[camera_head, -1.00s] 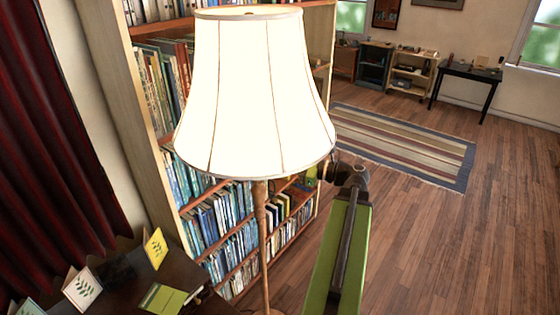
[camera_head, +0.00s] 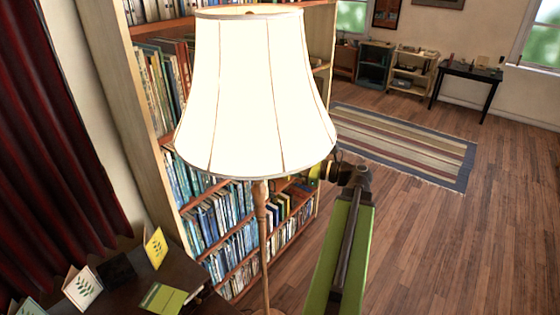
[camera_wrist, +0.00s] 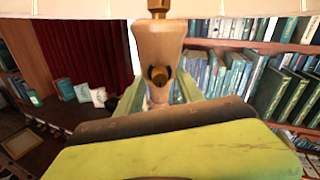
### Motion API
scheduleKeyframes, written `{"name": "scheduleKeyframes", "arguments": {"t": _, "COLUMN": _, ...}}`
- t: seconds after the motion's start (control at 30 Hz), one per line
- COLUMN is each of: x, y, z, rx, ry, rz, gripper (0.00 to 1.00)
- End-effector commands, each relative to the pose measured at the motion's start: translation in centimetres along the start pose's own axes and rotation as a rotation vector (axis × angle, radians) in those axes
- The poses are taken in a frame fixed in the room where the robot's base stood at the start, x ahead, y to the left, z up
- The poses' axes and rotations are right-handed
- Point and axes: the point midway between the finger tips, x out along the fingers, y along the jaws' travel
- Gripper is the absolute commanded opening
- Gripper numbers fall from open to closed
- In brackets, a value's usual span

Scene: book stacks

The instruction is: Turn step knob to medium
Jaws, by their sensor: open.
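A lit floor lamp with a white shade (camera_head: 255,95) and a thin wooden stem (camera_head: 262,225) stands in the middle of the head view. In the wrist view, the small dark brass step knob (camera_wrist: 159,74) sits on the front of the lamp's wooden neck (camera_wrist: 158,45), just under the shade. My gripper (camera_wrist: 159,92) is open, with pale green fingers to the left and right of the neck below the knob. The knob appears between them; I cannot tell whether they touch anything. The knob's setting is not readable. In the head view the shade hides most of my gripper.
A tall bookshelf (camera_head: 150,130) full of books stands behind the lamp. A dark table (camera_head: 125,293) with cards and a green booklet (camera_head: 165,298) is at lower left, beside a red curtain (camera_head: 60,130). Open wooden floor and a striped rug (camera_head: 400,145) lie to the right.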

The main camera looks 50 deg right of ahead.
Motion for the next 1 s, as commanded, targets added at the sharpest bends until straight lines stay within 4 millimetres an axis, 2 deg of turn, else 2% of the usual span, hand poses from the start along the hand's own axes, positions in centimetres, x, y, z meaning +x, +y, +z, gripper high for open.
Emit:
{"name": "scheduleKeyframes", "arguments": {"t": 0.17, "x": -4.2, "y": -0.1, "z": 0.0, "rx": 0.0, "ry": 0.001, "rz": -0.005, "gripper": 0.44}}
{"name": "scheduleKeyframes", "arguments": {"t": 0.4, "x": -11.1, "y": -0.2, "z": -0.1, "rx": 0.0, "ry": 0.001, "rz": -0.005, "gripper": 0.44}}
{"name": "scheduleKeyframes", "arguments": {"t": 0.6, "x": -15.2, "y": -0.1, "z": 0.0, "rx": 0.0, "ry": 0.001, "rz": -0.003, "gripper": 0.44}}
{"name": "scheduleKeyframes", "arguments": {"t": 0.77, "x": -16.5, "y": 0.0, "z": 0.0, "rx": 0.0, "ry": 0.0, "rz": -0.001, "gripper": 0.44}}
{"name": "scheduleKeyframes", "arguments": {"t": 1.0, "x": -16.6, "y": 0.0, "z": 0.0, "rx": 0.0, "ry": 0.0, "rz": 0.0, "gripper": 0.44}}
